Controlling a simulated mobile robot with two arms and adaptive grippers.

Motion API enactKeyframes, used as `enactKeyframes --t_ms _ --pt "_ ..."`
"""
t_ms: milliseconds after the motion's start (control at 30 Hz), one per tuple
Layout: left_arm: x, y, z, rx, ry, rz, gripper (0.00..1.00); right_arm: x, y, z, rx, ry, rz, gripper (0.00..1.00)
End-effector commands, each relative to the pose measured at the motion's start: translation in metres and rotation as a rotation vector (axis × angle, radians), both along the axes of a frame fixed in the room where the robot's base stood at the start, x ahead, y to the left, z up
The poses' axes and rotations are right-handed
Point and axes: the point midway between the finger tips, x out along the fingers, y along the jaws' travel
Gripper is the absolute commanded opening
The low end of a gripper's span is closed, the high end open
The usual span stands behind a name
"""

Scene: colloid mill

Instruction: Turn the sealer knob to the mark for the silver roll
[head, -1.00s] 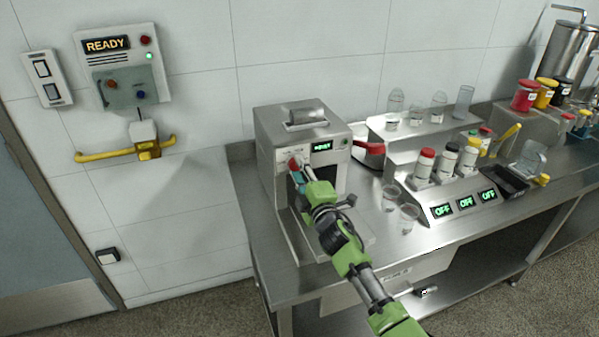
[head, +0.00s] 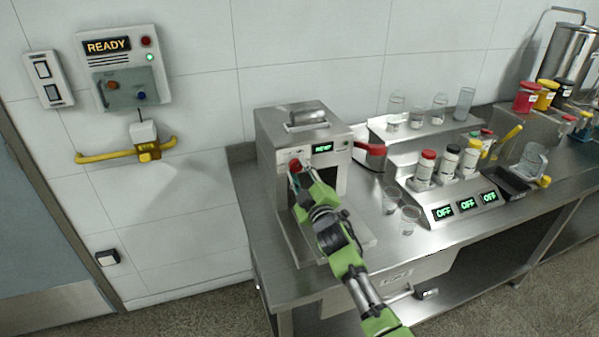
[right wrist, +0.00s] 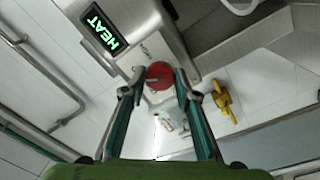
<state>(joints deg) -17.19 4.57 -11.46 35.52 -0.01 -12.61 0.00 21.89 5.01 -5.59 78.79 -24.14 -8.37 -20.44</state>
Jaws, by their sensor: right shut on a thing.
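The sealer (head: 268,140) is a steel box on the left end of the steel bench. Its red knob (head: 296,163) is on the upper left of its front, beside a small lit display (head: 322,149). My right gripper (head: 297,178) is shut on the knob. In the right wrist view the round red knob (right wrist: 159,75) is between the fingertips, and the display (right wrist: 103,31) reads HEAT. Fine marks around the knob are too small to read. My left gripper is not in view.
Two clear cups (head: 408,220) stand right of the sealer. A red-handled pan (head: 370,149) is behind its right side. A stepped stand (head: 443,213) holds capped bottles and shows OFF displays. A yellow handle (head: 148,152) is on the wall at left.

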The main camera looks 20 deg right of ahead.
Motion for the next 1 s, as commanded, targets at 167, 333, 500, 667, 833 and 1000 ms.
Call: enactKeyframes --t_ms 167,333,500,667,833,1000 --pt "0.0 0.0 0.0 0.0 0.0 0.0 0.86 0.0 0.0 -0.001 0.001 0.001 0.0 0.07" --pt "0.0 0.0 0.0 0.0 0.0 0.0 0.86 0.0 0.0 -0.001 0.0 0.002 0.0 0.39" --pt "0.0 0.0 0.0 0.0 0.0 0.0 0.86 0.0 0.0 -0.001 0.0 0.001 0.0 0.45" --pt "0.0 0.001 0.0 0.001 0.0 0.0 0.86 0.0 0.0 0.0 -0.001 0.001 0.0 0.45" --pt "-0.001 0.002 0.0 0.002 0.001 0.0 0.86 -0.007 0.0 -0.002 -0.001 0.002 -0.001 0.45" --pt "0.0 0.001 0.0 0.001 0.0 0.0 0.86 -0.03 0.0 -0.003 -0.002 0.002 0.0 0.45"
